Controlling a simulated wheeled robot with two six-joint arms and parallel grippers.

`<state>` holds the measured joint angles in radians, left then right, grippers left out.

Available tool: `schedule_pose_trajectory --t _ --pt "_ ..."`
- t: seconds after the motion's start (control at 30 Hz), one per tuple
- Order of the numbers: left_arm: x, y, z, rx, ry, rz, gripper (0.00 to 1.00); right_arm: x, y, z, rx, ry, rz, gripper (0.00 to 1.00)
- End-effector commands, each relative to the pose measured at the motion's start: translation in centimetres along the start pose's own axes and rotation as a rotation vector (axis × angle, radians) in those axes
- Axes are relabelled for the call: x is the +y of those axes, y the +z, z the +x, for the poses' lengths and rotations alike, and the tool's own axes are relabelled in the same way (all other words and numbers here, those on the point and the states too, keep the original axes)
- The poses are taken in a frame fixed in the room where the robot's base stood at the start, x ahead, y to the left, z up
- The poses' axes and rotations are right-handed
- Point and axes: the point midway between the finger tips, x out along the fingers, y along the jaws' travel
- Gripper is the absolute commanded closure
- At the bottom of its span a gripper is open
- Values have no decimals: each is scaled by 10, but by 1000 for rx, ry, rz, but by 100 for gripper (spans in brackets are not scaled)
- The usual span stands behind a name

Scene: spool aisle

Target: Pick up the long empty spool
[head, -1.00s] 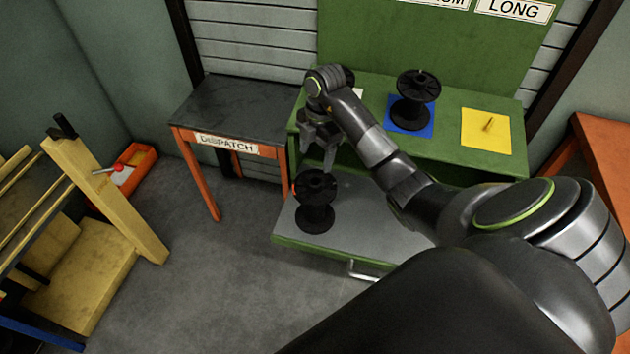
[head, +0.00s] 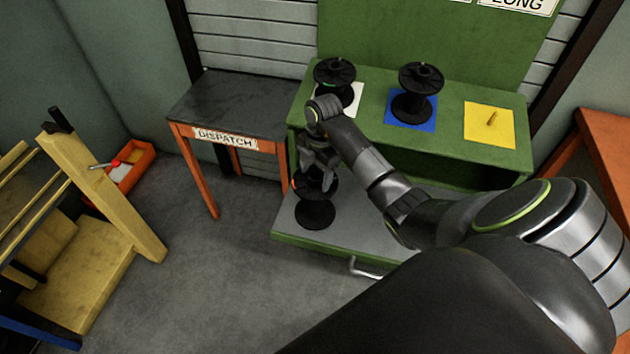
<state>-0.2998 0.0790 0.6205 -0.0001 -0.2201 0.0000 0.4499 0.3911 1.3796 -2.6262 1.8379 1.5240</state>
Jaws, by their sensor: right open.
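A black spool (head: 315,212) stands upright on the grey pulled-out drawer (head: 345,235) of the green bench. My right gripper (head: 318,178) is open, pointing down at the top of this spool and hiding part of its upper flange. Whether the fingers touch it, I cannot tell. A second black spool (head: 334,73) stands on a white square at the bench's left. A third black spool (head: 418,92) stands on a blue square in the middle. The yellow square (head: 489,124), under the LONG sign (head: 518,5), holds only a small peg. My left gripper is out of view.
The dark DISPATCH table (head: 240,105) stands left of the green bench (head: 455,150) with a bare top. A yellow wooden rack (head: 105,190) and an orange bin (head: 130,165) are at the left. An orange table (head: 605,140) is at the right. The floor between is clear.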

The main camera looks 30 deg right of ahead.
Motion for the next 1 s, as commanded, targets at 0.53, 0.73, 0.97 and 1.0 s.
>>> schedule_pose_trajectory --t 0.53,0.73,0.97,1.0 --pt "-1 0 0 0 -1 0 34 0 0 0 -1 0 1 92" --pt "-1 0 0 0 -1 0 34 0 0 -1 -1 1 0 100" --pt "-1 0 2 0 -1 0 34 1 0 -10 -2 4 0 100" --pt "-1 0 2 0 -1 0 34 1 -1 -15 -3 5 0 100"
